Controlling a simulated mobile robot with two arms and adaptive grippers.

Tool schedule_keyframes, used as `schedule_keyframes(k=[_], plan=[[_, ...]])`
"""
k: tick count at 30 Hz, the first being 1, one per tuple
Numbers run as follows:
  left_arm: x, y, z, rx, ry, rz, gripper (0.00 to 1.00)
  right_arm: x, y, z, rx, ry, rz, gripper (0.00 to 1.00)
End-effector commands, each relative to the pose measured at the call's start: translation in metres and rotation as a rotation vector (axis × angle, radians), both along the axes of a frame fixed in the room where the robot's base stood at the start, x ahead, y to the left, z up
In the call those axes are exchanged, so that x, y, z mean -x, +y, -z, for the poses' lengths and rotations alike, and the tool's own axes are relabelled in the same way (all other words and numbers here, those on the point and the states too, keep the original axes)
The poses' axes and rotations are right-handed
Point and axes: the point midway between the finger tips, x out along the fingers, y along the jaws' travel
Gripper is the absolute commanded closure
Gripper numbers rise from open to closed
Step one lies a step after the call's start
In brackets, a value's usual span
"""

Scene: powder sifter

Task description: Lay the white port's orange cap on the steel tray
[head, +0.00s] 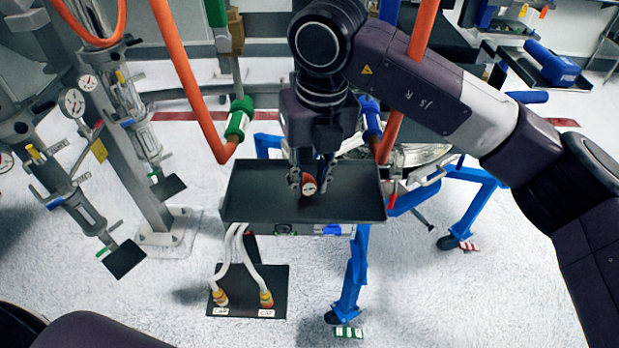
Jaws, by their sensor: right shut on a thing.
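The orange cap (309,187), with a pale round face, is between the fingertips of my right gripper (310,182). The gripper points down and is shut on the cap. The steel tray (240,205) is a dark, shallow rectangle in the middle of the head view. The cap is over the tray's middle, low to its surface; I cannot tell whether it touches. I cannot make out the white port for certain. My left gripper is out of view.
Two white hoses with orange-yellow ends (266,298) reach a black floor plate (245,307) below the tray. A blue-legged frame (357,262) stands behind it. Orange hoses (184,70) hang nearby. Gauges (72,103) and metal pipework stand left. The tray's left and right parts are bare.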

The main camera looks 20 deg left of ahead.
Motion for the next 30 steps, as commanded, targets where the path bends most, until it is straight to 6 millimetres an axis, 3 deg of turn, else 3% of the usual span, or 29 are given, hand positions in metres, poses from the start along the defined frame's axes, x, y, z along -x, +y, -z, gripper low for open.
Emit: schedule_keyframes(k=[9,10,15,25,30], plan=[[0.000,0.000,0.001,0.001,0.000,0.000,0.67,0.000,0.000,0.001,0.000,0.000,0.000,1.00],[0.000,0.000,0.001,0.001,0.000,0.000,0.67,0.000,0.000,0.001,0.000,0.000,0.000,0.76],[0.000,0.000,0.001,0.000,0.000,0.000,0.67,0.000,0.000,0.001,0.000,0.000,0.000,0.58],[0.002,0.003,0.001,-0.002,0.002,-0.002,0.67,0.000,0.000,-0.002,-0.001,-0.001,0.000,0.57],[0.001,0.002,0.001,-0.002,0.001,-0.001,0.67,0.000,-0.002,-0.023,-0.001,-0.004,0.001,0.57]])
